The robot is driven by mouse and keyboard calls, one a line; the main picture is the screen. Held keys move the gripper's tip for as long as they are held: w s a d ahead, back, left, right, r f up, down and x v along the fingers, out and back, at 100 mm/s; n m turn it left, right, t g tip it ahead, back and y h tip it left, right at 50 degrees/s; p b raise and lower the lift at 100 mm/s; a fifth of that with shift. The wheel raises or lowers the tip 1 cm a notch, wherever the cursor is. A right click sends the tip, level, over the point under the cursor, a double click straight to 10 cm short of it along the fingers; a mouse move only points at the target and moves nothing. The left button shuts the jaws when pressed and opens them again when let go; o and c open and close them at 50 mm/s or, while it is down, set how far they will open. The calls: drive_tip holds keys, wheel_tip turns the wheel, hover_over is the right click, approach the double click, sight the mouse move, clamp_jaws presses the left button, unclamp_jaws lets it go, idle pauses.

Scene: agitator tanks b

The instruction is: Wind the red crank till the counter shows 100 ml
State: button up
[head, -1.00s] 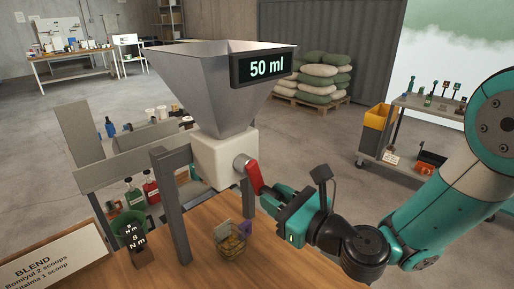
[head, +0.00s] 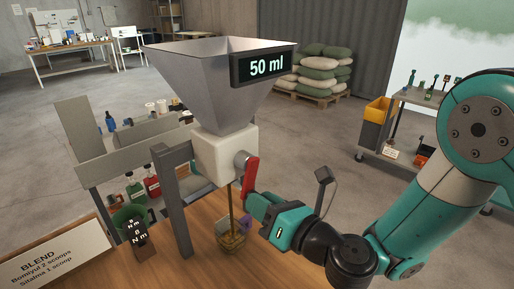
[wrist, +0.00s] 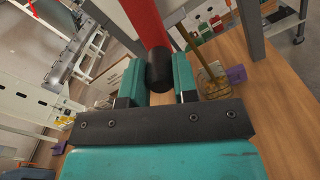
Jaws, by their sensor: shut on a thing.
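The red crank (head: 250,175) is on the right side of the white block under the steel hopper (head: 215,75), its arm pointing down. My gripper (head: 249,199) is shut on the crank's dark handle; in the wrist view the black knob (wrist: 160,70) sits between the two teal fingers. The counter (head: 265,66) on the hopper reads 50 ml. A brown-yellow stream (head: 231,200) runs from under the block into a clear cup (head: 232,240) on the wooden bench.
A BLEND sign (head: 50,254) stands at the front left. A dark block (head: 140,235) and a green container stand beside the grey post (head: 174,205). A cart (head: 415,135) stands at the far right. The bench right of the cup is mostly clear.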

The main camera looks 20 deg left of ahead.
drive_tip(key=m, duration=0.1)
drive_tip(key=s+r+m, duration=0.1)
drive_tip(key=shift+s+a+m, duration=0.1)
drive_tip(key=shift+a+m, duration=0.2)
drive_tip(key=m, duration=0.1)
drive_tip(key=s+r+m+p, duration=0.1)
drive_tip(key=shift+a+m, duration=0.2)
drive_tip(key=shift+m, duration=0.2)
drive_tip(key=shift+s+a+r+m, duration=0.15)
drive_tip(key=shift+s+r+m, duration=0.15)
drive_tip(key=shift+m, duration=0.7)
drive_tip(key=o, duration=1)
drive_tip(key=shift+f, duration=0.1)
